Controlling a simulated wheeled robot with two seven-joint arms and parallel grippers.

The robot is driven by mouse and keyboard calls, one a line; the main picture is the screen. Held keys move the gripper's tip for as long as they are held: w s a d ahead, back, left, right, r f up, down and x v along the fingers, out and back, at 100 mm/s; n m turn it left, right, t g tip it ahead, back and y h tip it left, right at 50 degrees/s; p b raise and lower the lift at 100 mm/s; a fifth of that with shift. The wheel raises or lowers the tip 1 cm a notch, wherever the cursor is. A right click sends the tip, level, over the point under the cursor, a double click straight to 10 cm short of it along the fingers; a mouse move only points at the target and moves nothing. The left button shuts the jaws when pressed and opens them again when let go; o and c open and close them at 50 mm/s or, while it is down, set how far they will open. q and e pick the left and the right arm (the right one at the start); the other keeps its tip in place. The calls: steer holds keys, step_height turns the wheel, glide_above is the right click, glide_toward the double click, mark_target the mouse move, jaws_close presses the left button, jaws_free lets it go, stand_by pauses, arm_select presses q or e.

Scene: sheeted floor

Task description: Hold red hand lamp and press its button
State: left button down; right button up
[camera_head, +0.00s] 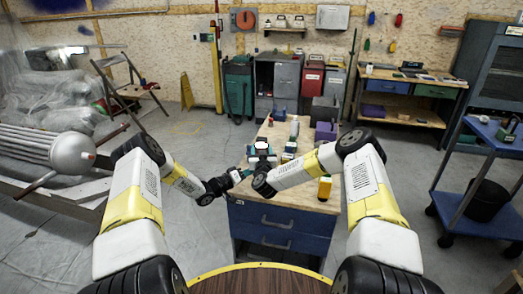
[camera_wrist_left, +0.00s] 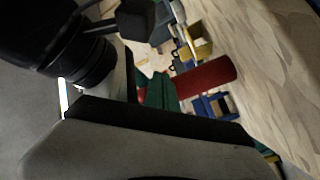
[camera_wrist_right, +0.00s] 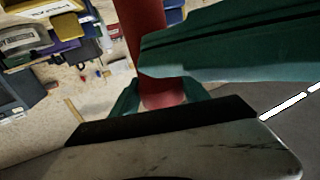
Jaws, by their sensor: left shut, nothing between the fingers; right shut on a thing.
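The red hand lamp shows as a red cylinder in the right wrist view (camera_wrist_right: 146,35), running down from the top edge between green finger parts. It also shows in the left wrist view (camera_wrist_left: 205,77), lying across the middle beside green finger parts. My right gripper (camera_head: 247,172) is shut on the lamp at the near left corner of the workbench. My left gripper (camera_head: 223,183) is shut with nothing in it, just left of the right gripper and close to the lamp. In the head view the grippers and wrists hide most of the lamp. I cannot make out the button.
The wooden workbench (camera_head: 310,196) has blue drawers below. A blue cart (camera_head: 470,205) stands at the right. A metal vessel (camera_head: 70,154) lies at the left. The floor left of the bench is mostly clear.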

arm_select(q)
steer(key=shift+s+a, duration=0.2)
steer(key=shift+s, duration=0.75)
steer(key=shift+s+a, duration=0.15)
steer(key=shift+s, duration=0.8)
steer(key=shift+s+a, duration=0.2)
steer(key=shift+s, duration=0.75)
arm_select(e)
steer(key=o, duration=1.6)
